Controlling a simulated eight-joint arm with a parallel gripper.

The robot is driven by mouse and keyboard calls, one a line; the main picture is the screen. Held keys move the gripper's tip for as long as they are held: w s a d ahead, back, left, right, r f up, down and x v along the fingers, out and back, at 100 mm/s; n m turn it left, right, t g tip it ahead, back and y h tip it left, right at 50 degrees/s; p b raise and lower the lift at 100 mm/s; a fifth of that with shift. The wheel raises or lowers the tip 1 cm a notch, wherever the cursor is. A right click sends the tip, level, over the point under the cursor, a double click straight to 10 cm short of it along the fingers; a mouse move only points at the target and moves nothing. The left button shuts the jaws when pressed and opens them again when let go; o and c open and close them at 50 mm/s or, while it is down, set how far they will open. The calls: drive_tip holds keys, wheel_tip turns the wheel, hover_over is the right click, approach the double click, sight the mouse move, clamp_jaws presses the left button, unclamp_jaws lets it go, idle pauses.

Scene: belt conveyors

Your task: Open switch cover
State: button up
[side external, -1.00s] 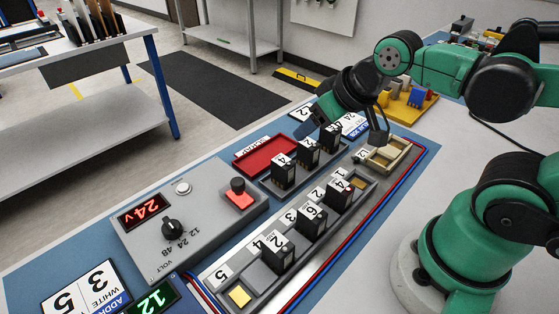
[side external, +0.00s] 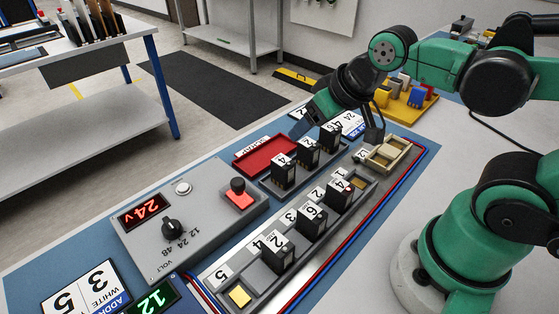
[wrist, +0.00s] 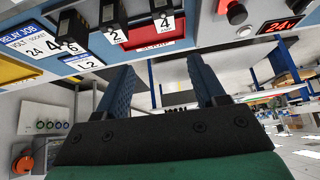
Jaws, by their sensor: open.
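A red square piece with a black rounded top (side external: 239,192) stands on the grey control panel (side external: 155,243); it looks like the covered switch, but whether the cover is separate from the black part is too small to tell. The black and red part also shows at the top of the wrist view (wrist: 237,13). My gripper (side external: 298,132) is open and empty, above the far end of the bench, behind and to the right of the switch. Its two blue fingers (wrist: 163,72) stand apart in the wrist view, with nothing between them.
Black relays (side external: 283,171) stand in a row between my gripper and the switch, beside a red tray (side external: 266,154). More relays (side external: 311,222) stand on the front rail. The panel also has a knob (side external: 173,229), a white button (side external: 183,188) and a red 24V display (side external: 144,211).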

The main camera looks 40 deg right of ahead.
drive_tip(key=w+a+m+g, duration=0.3)
drive_tip(key=a, duration=0.1)
drive_tip(key=m+g, duration=0.3)
drive_tip(key=m, duration=0.2)
hover_over(237, 181)
drive_tip(key=shift+s+d+f, duration=0.15)
drive_tip(key=shift+d+f, duration=0.3)
drive_tip(key=shift+f, duration=0.4)
drive_tip(key=shift+a+f+g, duration=0.15)
drive_tip(key=shift+a+g, duration=0.15)
drive_tip(key=shift+a+f+m, duration=0.2)
drive_tip(key=shift+f+m, duration=0.1)
drive_tip(key=shift+f, duration=2.65)
clamp_jaws()
